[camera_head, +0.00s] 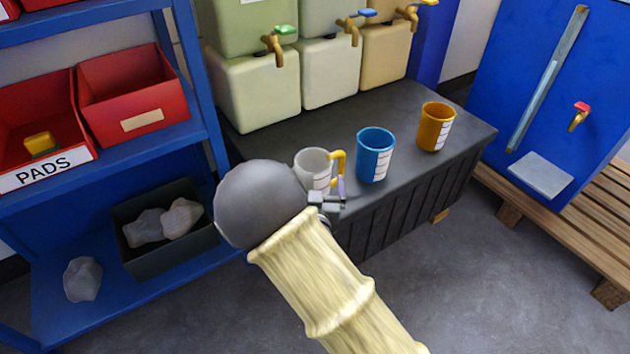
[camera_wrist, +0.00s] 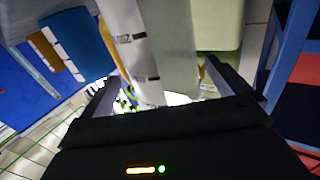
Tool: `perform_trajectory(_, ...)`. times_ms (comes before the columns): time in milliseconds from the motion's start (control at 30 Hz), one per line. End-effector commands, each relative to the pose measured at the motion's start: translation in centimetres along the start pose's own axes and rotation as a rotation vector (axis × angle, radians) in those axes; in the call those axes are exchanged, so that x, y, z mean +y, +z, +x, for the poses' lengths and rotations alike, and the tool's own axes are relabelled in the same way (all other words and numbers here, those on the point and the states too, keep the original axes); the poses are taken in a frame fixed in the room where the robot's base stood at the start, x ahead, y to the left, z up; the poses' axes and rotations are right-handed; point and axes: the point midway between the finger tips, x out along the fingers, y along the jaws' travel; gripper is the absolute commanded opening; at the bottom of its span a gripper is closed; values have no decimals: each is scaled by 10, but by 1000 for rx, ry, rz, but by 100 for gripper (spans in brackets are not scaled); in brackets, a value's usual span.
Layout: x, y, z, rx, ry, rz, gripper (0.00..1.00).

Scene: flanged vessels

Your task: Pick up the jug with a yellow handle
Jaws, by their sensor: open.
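The jug with a yellow handle (camera_head: 312,168) is pale grey-white and stands upright on the dark bench, its handle on the right side. My gripper (camera_head: 331,194) is at the jug's near side, below the handle, and partly hides the jug's lower part. In the wrist view my gripper (camera_wrist: 162,72) is open, with one finger at each side. A pale jug body with dark scale marks (camera_wrist: 165,40) fills the gap between and beyond the fingers. I cannot tell whether a finger touches it.
A blue jug (camera_head: 375,155) and an orange jug (camera_head: 436,127) stand to the right on the bench (camera_head: 418,180). Pale containers with taps (camera_head: 255,92) stand behind. A blue shelf (camera_head: 180,145) with red bins is at the left. Bare bench lies between the jugs.

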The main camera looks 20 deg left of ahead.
Motion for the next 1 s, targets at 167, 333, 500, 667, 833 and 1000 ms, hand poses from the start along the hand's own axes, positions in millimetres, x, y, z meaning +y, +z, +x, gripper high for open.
perform_trajectory(167,-4,1,28,4,-1,2,100)
perform_trajectory(333,-4,0,40,0,-1,0,100)
perform_trajectory(500,-4,-1,40,0,-1,0,100)
perform_trajectory(667,-4,-1,40,0,-1,0,100)
perform_trajectory(833,-4,-1,40,0,-1,0,100)
perform_trajectory(1000,-4,-1,40,0,-1,0,67)
